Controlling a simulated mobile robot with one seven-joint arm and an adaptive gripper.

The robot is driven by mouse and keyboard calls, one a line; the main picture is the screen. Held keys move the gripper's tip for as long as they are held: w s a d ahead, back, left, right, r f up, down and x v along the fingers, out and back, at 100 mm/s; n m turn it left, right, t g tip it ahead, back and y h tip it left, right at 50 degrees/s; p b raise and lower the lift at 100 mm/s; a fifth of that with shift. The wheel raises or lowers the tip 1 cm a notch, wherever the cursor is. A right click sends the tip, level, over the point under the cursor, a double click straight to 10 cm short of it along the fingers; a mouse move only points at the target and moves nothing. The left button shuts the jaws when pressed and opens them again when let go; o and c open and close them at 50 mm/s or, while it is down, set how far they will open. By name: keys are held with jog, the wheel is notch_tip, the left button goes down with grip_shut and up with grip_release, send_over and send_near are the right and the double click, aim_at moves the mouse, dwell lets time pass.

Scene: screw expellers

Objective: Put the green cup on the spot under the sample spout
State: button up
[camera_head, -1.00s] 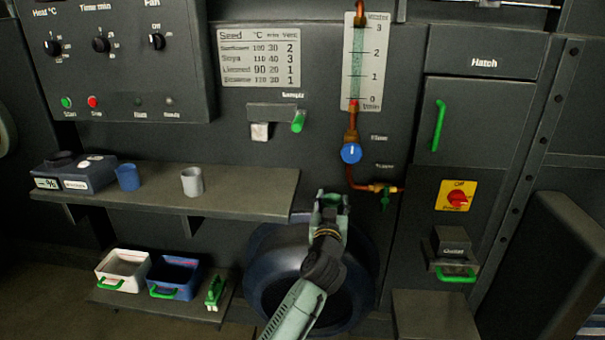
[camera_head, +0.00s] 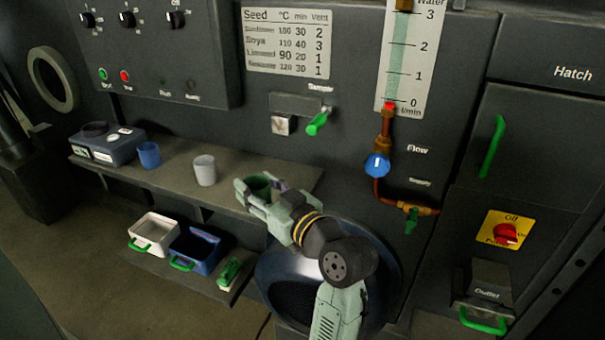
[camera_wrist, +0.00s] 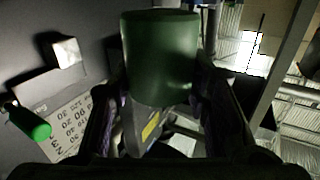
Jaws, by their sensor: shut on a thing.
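My gripper (camera_head: 262,193) is shut on the green cup (camera_head: 258,186), over the right part of the shelf. In the wrist view the green cup (camera_wrist: 160,58) stands between the two fingers and fills the upper middle. The sample spout (camera_head: 283,124), a pale block under a dark housing on the panel, is above and slightly right of the cup, with a green handle (camera_head: 317,124) at its right. The spout also shows in the wrist view (camera_wrist: 66,52). My gripper hides the shelf spot below the spout, and I cannot tell whether the cup touches the shelf.
The shelf (camera_head: 120,173) also bears a white cup (camera_head: 205,170), a blue cup (camera_head: 149,155) and a blue scale (camera_head: 107,146). A white bin (camera_head: 153,233) and a blue bin (camera_head: 194,247) are on the lower shelf. A blue valve knob (camera_head: 377,165) is at the right.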

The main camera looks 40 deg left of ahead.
jog(key=w+a+p, duration=0.1)
jog(key=w, duration=0.3)
jog(key=w+a+p, duration=0.1)
jog(key=w, duration=0.4)
jog(key=w+a+f+p, duration=0.1)
jog(key=w+a+p, duration=0.1)
jog(key=w, duration=0.3)
jog(key=shift+w+f, duration=0.1)
jog(key=shift+w, duration=0.05)
jog(key=shift+w+a+f, duration=0.1)
jog(key=shift+w+f, duration=0.05)
jog(key=shift+f, duration=0.05)
notch_tip(320, 180, down, 3)
jog(key=shift+p, duration=0.65)
jog(key=shift+f, duration=0.2)
jog(key=shift+f+b, duration=0.2)
jog(key=shift+b, duration=0.1)
jog(key=o, duration=1)
jog(key=shift+o, duration=0.2)
